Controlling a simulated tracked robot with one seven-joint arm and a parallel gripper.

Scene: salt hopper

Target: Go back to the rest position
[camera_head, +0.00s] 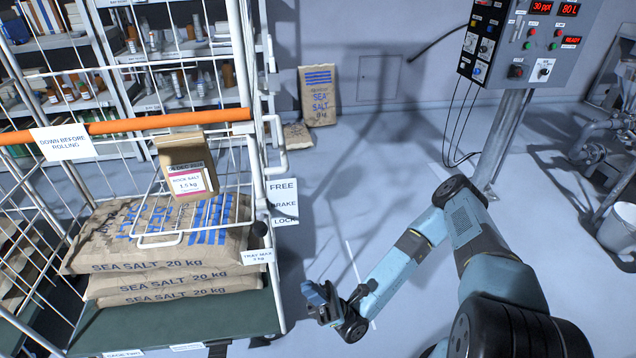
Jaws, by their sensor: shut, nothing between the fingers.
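My gripper (322,299) is at the end of my blue-grey arm, low in the middle of the picture. It is shut and empty, over the open floor just right of the wire cage trolley (279,262). My arm bends from the lower right up to an elbow and back down to the gripper. The fingertips are small and partly dark in this view.
The trolley holds stacked sea salt sacks (165,280) and a small rock salt bag (186,165) on a wire tray. A control panel (525,40) stands on a post at upper right. A white bucket (618,228) is at right. Floor between is clear.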

